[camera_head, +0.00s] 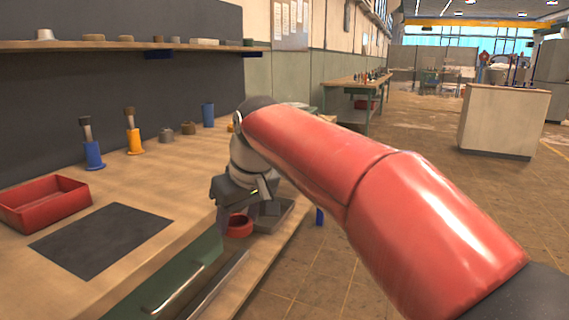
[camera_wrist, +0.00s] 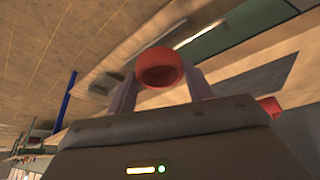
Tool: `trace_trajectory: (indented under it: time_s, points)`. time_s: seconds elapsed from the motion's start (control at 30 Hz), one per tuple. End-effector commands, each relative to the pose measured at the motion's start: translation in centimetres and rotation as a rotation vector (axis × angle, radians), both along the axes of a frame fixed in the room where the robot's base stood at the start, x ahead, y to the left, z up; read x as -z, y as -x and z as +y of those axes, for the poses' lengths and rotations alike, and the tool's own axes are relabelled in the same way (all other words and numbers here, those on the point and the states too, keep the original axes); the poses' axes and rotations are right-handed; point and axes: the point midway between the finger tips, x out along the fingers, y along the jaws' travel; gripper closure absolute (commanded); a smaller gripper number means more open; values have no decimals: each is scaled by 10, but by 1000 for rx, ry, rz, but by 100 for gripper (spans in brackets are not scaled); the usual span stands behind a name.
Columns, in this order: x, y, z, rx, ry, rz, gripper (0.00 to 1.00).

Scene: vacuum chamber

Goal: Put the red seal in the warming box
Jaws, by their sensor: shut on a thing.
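The red seal (camera_head: 238,227) is a short red ring. My gripper (camera_head: 237,222) is shut on it, near the front edge of the bench. In the wrist view the seal (camera_wrist: 160,68) sits between the two fingers of my gripper (camera_wrist: 161,82), its round opening facing the camera. A grey open-topped box (camera_head: 287,219) lies just right of the seal in the head view, partly hidden by my arm. I cannot tell whether it is the warming box; nothing in view is clearly marked as such.
A red bin (camera_head: 45,203) and a dark mat (camera_head: 100,240) lie on the bench at left. Blue (camera_head: 93,154) and orange (camera_head: 134,140) cylinders stand behind. A green front with a metal handle (camera_head: 180,289) shows below the bench top. A shelf (camera_head: 120,46) with small parts runs along the wall.

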Motion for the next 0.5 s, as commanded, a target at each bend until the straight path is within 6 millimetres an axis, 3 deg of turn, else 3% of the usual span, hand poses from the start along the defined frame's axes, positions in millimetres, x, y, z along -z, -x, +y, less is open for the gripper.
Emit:
trace_trajectory:
  time_s: [0.03, 0.23, 0.37, 0.5]
  points:
    - [30, -16, -4, 24, 5, 13, 70]
    - [136, -63, -32, 152, 8, 13, 70]
    - [205, -79, -64, 261, 9, 14, 70]
    - [271, -81, -102, 382, 9, 12, 70]
